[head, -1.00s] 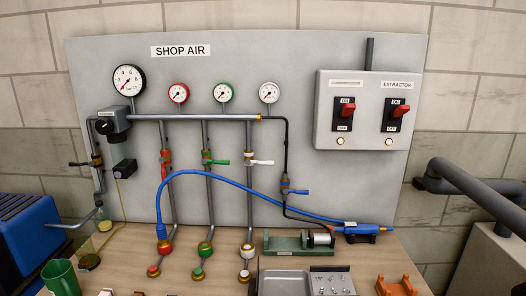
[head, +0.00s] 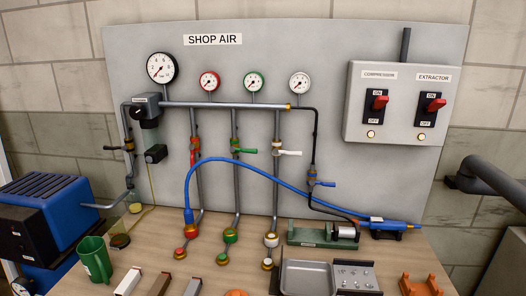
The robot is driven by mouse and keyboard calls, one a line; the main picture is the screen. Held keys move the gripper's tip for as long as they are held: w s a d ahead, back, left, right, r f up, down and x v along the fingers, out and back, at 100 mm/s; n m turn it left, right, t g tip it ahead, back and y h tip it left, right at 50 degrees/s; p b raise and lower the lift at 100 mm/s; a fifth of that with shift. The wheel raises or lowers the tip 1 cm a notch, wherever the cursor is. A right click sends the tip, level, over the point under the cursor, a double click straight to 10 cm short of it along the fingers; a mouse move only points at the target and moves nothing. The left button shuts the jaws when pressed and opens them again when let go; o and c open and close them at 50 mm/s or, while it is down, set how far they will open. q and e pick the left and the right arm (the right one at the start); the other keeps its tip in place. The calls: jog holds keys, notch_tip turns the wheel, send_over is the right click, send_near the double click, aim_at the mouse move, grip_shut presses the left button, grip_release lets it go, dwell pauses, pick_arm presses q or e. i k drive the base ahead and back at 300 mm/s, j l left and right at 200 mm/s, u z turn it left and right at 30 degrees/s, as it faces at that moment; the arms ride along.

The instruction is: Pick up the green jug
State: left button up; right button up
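The green jug (head: 95,259) stands upright on the wooden bench at the lower left in the head view, right of the blue machine. Neither my left nor my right gripper is in view.
A blue machine (head: 42,222) stands close left of the jug. A dark round lid or dish (head: 120,241) lies just behind it. Several metal bars (head: 128,281), a grey tray (head: 307,278) and an orange block (head: 420,285) lie along the front. A blue hose (head: 262,165) arches over the bench.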

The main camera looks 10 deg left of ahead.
aim_at(92, 251)
jog(key=u, duration=1.25)
